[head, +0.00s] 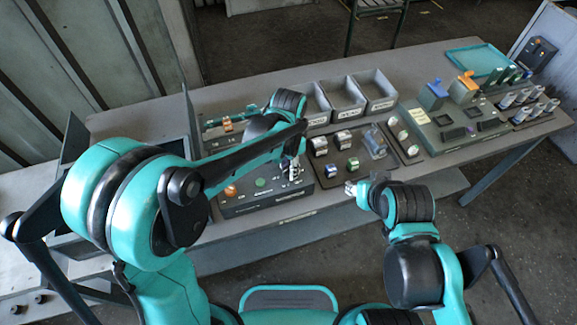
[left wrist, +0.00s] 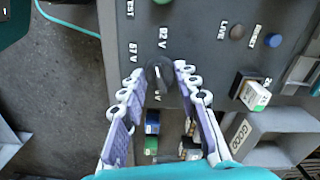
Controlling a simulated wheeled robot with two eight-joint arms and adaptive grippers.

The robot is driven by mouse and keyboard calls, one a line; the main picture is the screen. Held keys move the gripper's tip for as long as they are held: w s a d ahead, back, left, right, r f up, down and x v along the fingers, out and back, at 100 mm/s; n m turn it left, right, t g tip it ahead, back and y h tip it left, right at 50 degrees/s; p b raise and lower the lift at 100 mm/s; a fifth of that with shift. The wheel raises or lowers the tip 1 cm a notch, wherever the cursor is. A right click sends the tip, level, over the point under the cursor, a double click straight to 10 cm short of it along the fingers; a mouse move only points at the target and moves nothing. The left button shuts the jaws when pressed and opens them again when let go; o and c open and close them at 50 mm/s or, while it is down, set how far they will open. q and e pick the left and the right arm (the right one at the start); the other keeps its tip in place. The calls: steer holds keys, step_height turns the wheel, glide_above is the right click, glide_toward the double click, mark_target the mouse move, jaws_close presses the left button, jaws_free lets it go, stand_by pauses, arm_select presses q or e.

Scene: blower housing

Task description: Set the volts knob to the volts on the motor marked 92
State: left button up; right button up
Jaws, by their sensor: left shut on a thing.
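The volts knob (left wrist: 158,74) is a dark round knob on a grey panel (left wrist: 200,30) in the left wrist view. Labels beside it read about 57 V and 82 V; a third is partly hidden. My left gripper (left wrist: 159,71) is shut on the knob, one finger on each side. In the head view my left gripper (head: 294,170) is over the test panel (head: 262,204), and the knob is hidden there. Several small motors (head: 320,146) stand on a dark tray; no mark 92 is legible. My right gripper (head: 356,188) is off the table's front edge, its fingers too small to judge.
Three grey bins (head: 344,97) stand behind the motors. The left wrist view shows a bin marked GOOD (left wrist: 275,122) and a block with a white and green label (left wrist: 253,93). A green fixture (head: 450,125) and a teal tray (head: 478,58) are at the right.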

arm_select(q)
steer(key=shift+m, duration=1.6)
steer(key=o, duration=1.2)
steer(key=shift+c, duration=0.2)
steer(key=shift+r, duration=0.1)
step_height(320, 180, up, 12)
